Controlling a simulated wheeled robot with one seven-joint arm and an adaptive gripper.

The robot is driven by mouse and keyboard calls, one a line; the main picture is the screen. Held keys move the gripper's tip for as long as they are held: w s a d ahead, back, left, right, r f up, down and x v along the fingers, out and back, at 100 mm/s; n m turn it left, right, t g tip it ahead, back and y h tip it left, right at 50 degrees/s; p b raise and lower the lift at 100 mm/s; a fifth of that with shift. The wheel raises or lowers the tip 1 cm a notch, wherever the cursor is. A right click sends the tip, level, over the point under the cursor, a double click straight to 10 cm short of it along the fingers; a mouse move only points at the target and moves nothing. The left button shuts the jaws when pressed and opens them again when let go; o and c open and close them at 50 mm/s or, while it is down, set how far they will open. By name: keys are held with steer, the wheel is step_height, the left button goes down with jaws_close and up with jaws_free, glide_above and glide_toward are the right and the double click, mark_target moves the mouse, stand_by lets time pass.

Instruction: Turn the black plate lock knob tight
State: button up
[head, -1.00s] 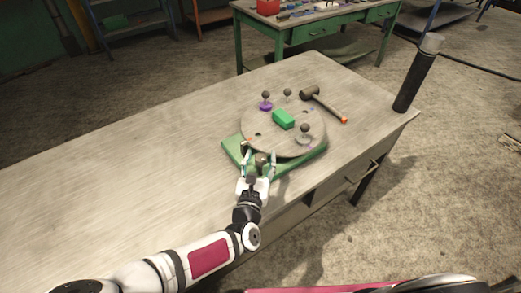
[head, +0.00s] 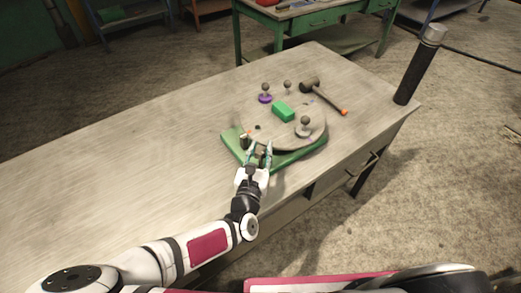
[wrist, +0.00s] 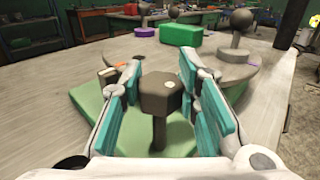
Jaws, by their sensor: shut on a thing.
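The black plate lock knob (wrist: 160,98) has a dark, faceted head on an upright stem at the near edge of the round plate (wrist: 250,78). In the head view the knob (head: 262,160) is mostly hidden between my fingers. My gripper (head: 258,149) has one finger on each side of the knob and is shut on it. In the wrist view my gripper (wrist: 158,68) shows teal pads flanking the head. The round grey plate (head: 285,137) lies on a green base (head: 234,146).
A green block (head: 283,112), a purple-collared ball knob (head: 265,93) and another ball knob (head: 305,121) stand on the plate. A mallet (head: 328,96) lies beyond it. A dark post (head: 414,75) stands at the bench's right corner. The left of the bench (head: 120,160) is clear.

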steer(key=shift+a+h, duration=0.1)
steer(key=shift+h, duration=0.2)
steer(key=m+g+h+b, duration=0.1)
steer(key=m+h, duration=0.1)
steer(key=h, duration=0.1)
steer(key=m+g+h, duration=0.1)
steer(key=m+h, duration=0.1)
steer(key=shift+w+f+g+h+b, duration=0.15)
steer(key=shift+g+h+b, duration=0.2)
steer(key=shift+g+h, duration=0.05)
steer(key=m+g+h+b, duration=0.3)
steer(key=m+g+h, duration=0.1)
steer(key=g, duration=0.1)
steer(key=shift+f+m+h, duration=0.1)
steer(key=shift+m+h, duration=0.2)
steer(key=shift+m, duration=0.1)
steer(key=m+g+h+b, duration=0.1)
steer(key=m+g+b, duration=0.1)
steer(key=g+b, duration=0.1)
steer(key=m+g+h+b, duration=0.2)
steer(key=m+g, duration=0.1)
steer(key=g, duration=0.2)
steer(key=shift+b, duration=0.4)
steer(key=shift+m+g+b, duration=1.55)
steer(key=shift+m+g, duration=0.35)
steer(key=shift+g, duration=0.7)
steer(key=shift+r, duration=0.2)
steer(key=o, duration=1.2)
steer(key=shift+c, duration=0.2)
